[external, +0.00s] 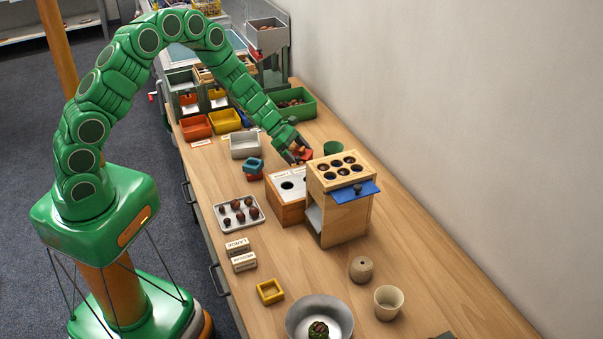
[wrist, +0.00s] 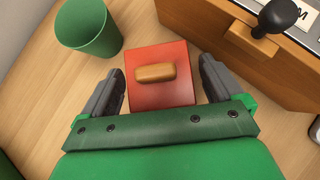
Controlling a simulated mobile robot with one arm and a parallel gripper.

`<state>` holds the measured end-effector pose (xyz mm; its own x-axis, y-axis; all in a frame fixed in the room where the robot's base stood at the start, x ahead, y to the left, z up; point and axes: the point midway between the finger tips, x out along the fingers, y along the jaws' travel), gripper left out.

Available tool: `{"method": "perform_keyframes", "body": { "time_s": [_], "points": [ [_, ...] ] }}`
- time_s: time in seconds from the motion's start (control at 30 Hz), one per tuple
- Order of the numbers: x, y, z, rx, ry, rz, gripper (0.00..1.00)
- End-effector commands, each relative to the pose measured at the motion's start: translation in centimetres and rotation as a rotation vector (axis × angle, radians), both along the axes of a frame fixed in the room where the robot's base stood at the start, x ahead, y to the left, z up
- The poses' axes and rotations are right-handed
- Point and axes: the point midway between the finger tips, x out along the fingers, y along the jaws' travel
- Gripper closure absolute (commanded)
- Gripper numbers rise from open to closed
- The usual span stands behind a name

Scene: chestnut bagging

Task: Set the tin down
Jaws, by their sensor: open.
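A red square box with a wooden handle on top, which I take to be the tin (wrist: 163,92), sits between my fingers in the wrist view. It appears to rest on the wooden bench (wrist: 30,105); its lower sides are mostly hidden. In the external view the red tin (external: 304,154) shows partly at the arm's end, behind the wooden boxes. My gripper (wrist: 161,68) is open, with one finger on each side of the tin and a visible gap at the left finger. It also shows in the external view (external: 298,155).
A green cup (wrist: 90,28) stands close at the upper left. A wooden box (wrist: 228,42) with a black knob stands close at the right. A taller box with holes (external: 341,200) is nearby. The front bench has bare patches.

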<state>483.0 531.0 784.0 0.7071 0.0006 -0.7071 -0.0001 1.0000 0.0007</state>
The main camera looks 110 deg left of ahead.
Motion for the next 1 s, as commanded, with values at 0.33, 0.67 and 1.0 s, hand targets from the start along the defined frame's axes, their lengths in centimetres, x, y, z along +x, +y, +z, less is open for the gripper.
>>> {"method": "perform_keyframes", "body": {
  "time_s": [0.33,0.67,1.0],
  "points": [
    [-3.6,0.1,3.6,0.001,-0.001,0.001,0.06],
    [-6.2,0.1,6.2,-0.001,-0.001,0.001,0.06],
    [-6.8,0.0,6.8,-0.001,0.0,-0.001,0.06]
  ]
}}
